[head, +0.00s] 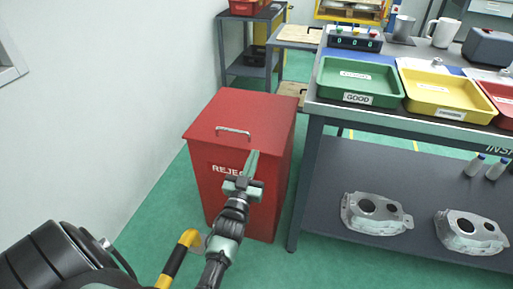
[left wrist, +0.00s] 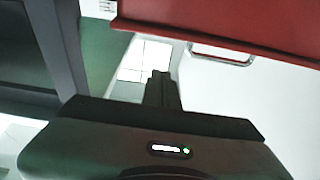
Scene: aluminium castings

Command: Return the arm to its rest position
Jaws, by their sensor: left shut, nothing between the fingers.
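My left arm comes in from the bottom of the head view. Its gripper (head: 251,165) is shut and empty, with the fingers pointing up in front of the red reject bin (head: 240,125). In the left wrist view the shut fingers (left wrist: 161,88) show in the middle, and the red edge of the bin (left wrist: 220,22) with its metal handle (left wrist: 222,55) is at the top. I cannot tell from the head view whether the gripper touches the bin. My right gripper is not in view.
A workbench (head: 310,118) stands right of the bin, with a green GOOD tray (head: 358,98), a yellow tray (head: 447,112) and a red tray. Metal castings (head: 377,228) sit on its lower shelf. A white wall is at left. Green floor lies left of the bin.

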